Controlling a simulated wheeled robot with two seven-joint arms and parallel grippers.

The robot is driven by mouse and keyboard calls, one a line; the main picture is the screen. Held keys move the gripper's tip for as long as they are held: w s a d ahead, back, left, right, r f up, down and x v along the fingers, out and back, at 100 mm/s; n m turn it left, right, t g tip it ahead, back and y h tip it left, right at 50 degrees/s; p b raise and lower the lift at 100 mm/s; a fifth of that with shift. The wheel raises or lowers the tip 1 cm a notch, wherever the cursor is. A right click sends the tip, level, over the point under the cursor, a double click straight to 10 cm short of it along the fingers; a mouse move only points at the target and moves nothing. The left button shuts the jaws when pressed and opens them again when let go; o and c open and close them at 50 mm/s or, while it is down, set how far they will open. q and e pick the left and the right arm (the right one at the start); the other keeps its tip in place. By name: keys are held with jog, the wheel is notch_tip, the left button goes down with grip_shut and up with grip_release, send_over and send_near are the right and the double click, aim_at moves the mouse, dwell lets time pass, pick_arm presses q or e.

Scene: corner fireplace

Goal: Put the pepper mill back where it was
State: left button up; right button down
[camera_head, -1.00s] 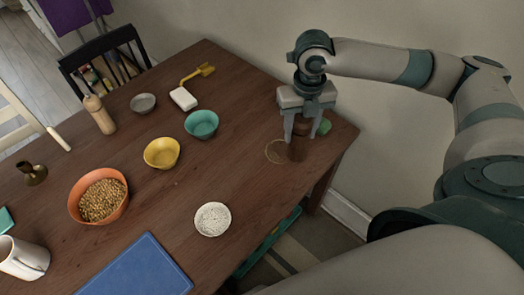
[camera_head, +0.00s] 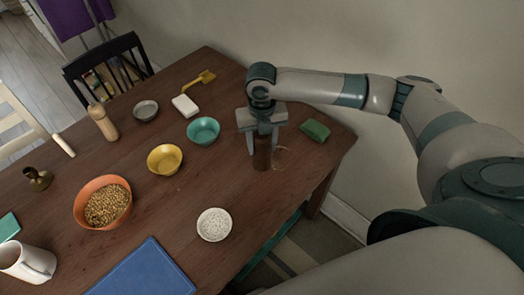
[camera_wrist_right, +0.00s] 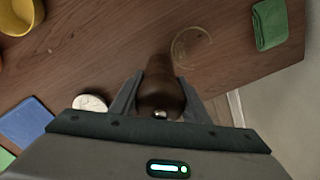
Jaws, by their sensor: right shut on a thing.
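The dark brown pepper mill (camera_head: 262,156) is upright in my right gripper (camera_head: 262,143). In the right wrist view my right gripper (camera_wrist_right: 160,100) has its fingers closed on either side of the mill (camera_wrist_right: 160,85), and the shiny top knob faces the camera. Whether its foot touches the table I cannot tell. A faint pale ring mark (camera_wrist_right: 191,47) lies on the tabletop, just beyond the mill in the wrist view. In the head view it is to the right of the mill and partly hidden. My left gripper is not in view.
A light wooden mill (camera_head: 103,123) stands farther left.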

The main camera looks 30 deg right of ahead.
notch_tip(320, 180, down, 3)
jog(key=shift+f+p, duration=0.2)
jog(key=shift+p, duration=0.6)
jog(key=shift+f, duration=0.25)
jog(key=shift+f, duration=0.1)
jog(key=c, duration=1)
grip_release()
notch_tip(320, 180, up, 11)
jog(key=b, duration=0.3)
jog(key=shift+r, duration=0.6)
